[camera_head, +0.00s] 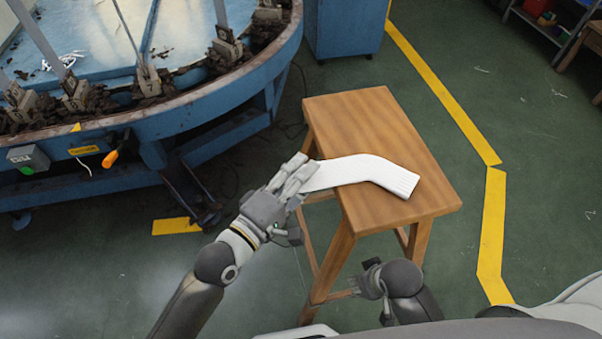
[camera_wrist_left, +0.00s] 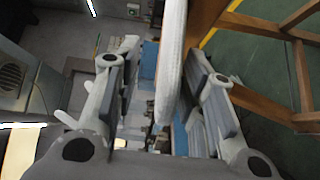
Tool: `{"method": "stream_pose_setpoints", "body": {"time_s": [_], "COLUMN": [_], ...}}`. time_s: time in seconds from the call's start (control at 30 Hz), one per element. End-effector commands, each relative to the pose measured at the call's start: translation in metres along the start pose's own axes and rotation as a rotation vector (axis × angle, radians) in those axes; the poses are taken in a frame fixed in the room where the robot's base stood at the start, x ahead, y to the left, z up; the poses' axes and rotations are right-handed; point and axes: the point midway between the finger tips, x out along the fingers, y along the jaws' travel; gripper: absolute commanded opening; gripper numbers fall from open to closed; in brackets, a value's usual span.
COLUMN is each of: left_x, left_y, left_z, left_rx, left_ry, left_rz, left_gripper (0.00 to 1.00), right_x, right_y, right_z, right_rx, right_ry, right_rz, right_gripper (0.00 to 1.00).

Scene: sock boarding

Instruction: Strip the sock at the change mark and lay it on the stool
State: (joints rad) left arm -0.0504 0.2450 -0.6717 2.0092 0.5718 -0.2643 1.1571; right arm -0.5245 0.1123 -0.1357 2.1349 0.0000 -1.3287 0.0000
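A white sock (camera_head: 362,168) lies bent across the top of the wooden stool (camera_head: 375,112), its ribbed end near the right edge. Its other end reaches past the stool's left edge to my left gripper (camera_head: 296,176). In the left wrist view, the sock (camera_wrist_left: 171,60) hangs between the two spread fingers of my left gripper (camera_wrist_left: 165,100), nearer the right finger, with a gap to the left finger. My right gripper (camera_head: 364,279) is low in front of the stool, away from the sock; its finger opening is too small to judge.
A blue cabinet (camera_head: 345,28) stands behind the stool. Yellow floor lines (camera_head: 440,85) run at the right. The stool's back half is clear.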

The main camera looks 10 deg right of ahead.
Motion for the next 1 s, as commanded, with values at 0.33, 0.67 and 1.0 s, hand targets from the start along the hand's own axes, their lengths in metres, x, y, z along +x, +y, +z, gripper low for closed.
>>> {"method": "stream_pose_setpoints", "body": {"time_s": [0.33,0.67,1.0], "left_x": [-0.006,-0.067,-0.114], "left_y": [-0.001,-0.002,-0.001], "left_z": [0.0,0.0,0.0], "left_rx": [0.0,0.001,0.0], "left_ry": [0.0,-0.001,0.0], "left_rz": [-0.002,-0.005,-0.003], "left_gripper": [0.38,0.38,0.38], "right_x": [-0.001,-0.001,0.0], "right_y": [-0.001,0.0,0.0], "right_z": [0.003,0.002,0.002], "right_rx": [0.0,0.0,0.0], "right_ry": [-0.003,-0.002,-0.002], "right_rz": [-0.002,0.0,0.0], "right_gripper": [0.4,0.4,0.4]}}
